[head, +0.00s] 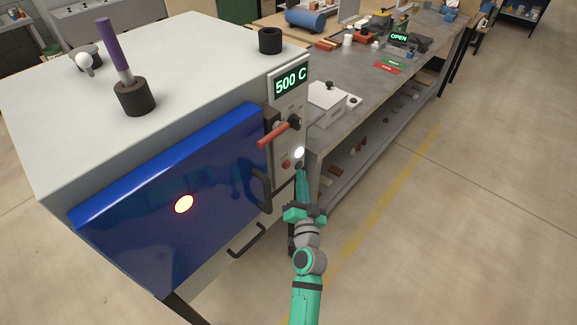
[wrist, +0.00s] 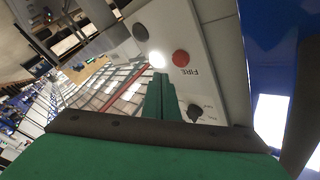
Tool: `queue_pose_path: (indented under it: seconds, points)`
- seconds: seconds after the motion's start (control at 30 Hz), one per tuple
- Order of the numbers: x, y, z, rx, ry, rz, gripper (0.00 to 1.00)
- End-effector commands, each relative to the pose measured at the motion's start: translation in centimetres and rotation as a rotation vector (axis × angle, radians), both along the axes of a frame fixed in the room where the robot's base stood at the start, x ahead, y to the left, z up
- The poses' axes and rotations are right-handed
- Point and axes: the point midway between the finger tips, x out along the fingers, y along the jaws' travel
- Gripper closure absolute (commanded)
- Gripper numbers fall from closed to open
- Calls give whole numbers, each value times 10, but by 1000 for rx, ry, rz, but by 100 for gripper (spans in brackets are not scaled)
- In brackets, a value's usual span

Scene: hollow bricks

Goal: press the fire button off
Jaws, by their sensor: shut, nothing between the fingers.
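The red button (wrist: 180,58) sits on the pale control panel (wrist: 216,48) beside the label FIRE; it shows small in the head view (head: 286,163). A brightly lit white lamp (wrist: 157,60) is next to it, also visible in the head view (head: 299,153). A dark round button (wrist: 141,33) is on the same panel. My gripper (wrist: 163,80) has its green fingers shut together and empty, its tips showing just below the lamp and red button. In the head view my gripper (head: 301,172) is at the panel's lower edge. I cannot tell whether the tips touch anything.
The furnace has a blue door (head: 150,205) with a glowing hole, a dark handle (head: 261,190) and a red lever (head: 279,134). Its display (head: 291,82) reads 500 C. A dark knob (wrist: 195,112) is near my fingers. A cluttered workbench (head: 345,135) stands right; floor beyond is clear.

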Motion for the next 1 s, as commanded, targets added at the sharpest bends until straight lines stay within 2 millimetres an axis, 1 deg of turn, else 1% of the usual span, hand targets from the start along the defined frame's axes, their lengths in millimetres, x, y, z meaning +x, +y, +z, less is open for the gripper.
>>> queue_pose_path:
  seconds: [0.1, 0.3, 1.0]
  points:
    - [6, 8, 1, 0, -2, 0, 100]
    - [11, 15, 0, -1, -1, 1, 100]
    - [11, 15, 1, -1, -2, 0, 100]
